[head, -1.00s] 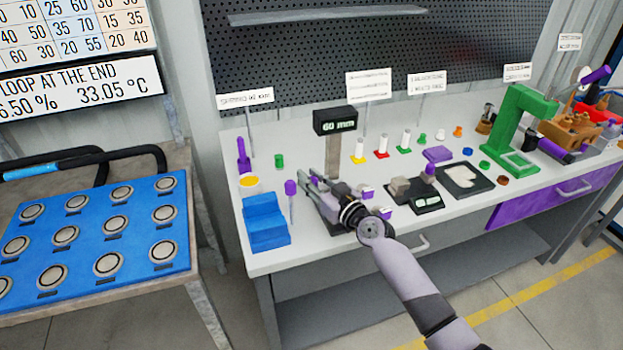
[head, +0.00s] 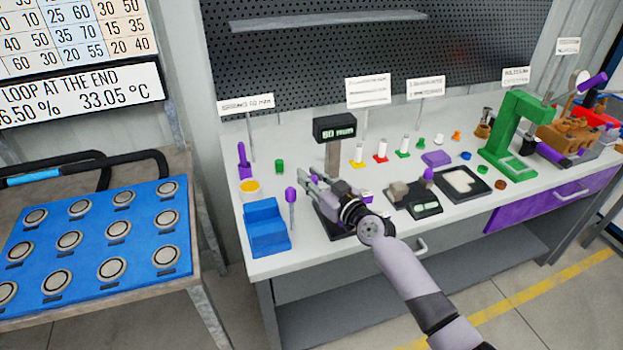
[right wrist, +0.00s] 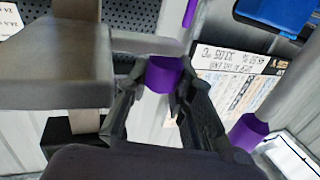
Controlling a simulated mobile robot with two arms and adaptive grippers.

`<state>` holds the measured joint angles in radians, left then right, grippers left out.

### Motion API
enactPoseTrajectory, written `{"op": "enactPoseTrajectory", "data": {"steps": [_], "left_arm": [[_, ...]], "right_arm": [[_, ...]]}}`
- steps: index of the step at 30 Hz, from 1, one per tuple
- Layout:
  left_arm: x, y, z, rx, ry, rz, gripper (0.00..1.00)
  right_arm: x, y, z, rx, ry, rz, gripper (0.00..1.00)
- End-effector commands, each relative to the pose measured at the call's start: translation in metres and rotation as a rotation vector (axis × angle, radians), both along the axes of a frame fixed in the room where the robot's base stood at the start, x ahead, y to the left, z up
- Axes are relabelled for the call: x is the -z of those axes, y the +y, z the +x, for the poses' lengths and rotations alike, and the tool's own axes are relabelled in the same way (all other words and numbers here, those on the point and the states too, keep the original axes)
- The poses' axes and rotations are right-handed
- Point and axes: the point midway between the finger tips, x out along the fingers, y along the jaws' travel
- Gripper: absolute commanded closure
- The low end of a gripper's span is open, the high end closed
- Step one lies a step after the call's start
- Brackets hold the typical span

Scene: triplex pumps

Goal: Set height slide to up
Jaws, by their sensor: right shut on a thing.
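The height gauge stands on the left part of the bench: a grey post (head: 332,158) topped by a black display (head: 334,128) with a blurred millimetre reading. My right gripper (head: 312,183) is in front of the post, low on it. In the right wrist view, my right gripper (right wrist: 163,88) is shut on a purple knob (right wrist: 164,73), which sits between the fingertips. A large grey block (right wrist: 55,65) beside it in that view looks like part of the slide. In the head view my gripper hides most of the slide and the gauge's foot. My left gripper is not in view.
A black scale (head: 427,208) is to the right. Small coloured parts and a green press (head: 512,130) are farther along. Signs stand along the back.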

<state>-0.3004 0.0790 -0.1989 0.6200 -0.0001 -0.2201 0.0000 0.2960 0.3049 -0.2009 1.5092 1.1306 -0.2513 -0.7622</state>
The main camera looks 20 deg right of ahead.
Motion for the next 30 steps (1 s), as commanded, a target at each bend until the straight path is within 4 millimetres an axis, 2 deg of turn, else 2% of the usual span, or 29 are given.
{"op": "enactPoseTrajectory", "data": {"steps": [1, 6, 19, 20, 28, 30], "left_arm": [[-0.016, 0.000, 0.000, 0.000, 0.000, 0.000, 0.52], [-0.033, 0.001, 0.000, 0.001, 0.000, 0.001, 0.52], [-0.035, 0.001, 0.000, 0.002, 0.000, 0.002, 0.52], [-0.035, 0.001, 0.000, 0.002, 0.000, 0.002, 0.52], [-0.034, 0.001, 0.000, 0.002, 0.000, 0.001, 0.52], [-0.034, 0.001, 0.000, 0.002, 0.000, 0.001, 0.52]], "right_arm": [[-0.025, -0.001, 0.001, 0.003, -0.012, -0.002, 1.00], [-0.048, -0.001, 0.001, 0.003, -0.014, -0.001, 1.00], [-0.054, -0.002, 0.002, 0.005, -0.019, 0.001, 1.00], [-0.054, -0.002, 0.002, 0.006, -0.020, 0.002, 0.76], [-0.051, -0.001, 0.001, 0.004, -0.012, 0.001, 0.58], [-0.050, -0.001, 0.001, 0.004, -0.011, 0.001, 0.56]]}}
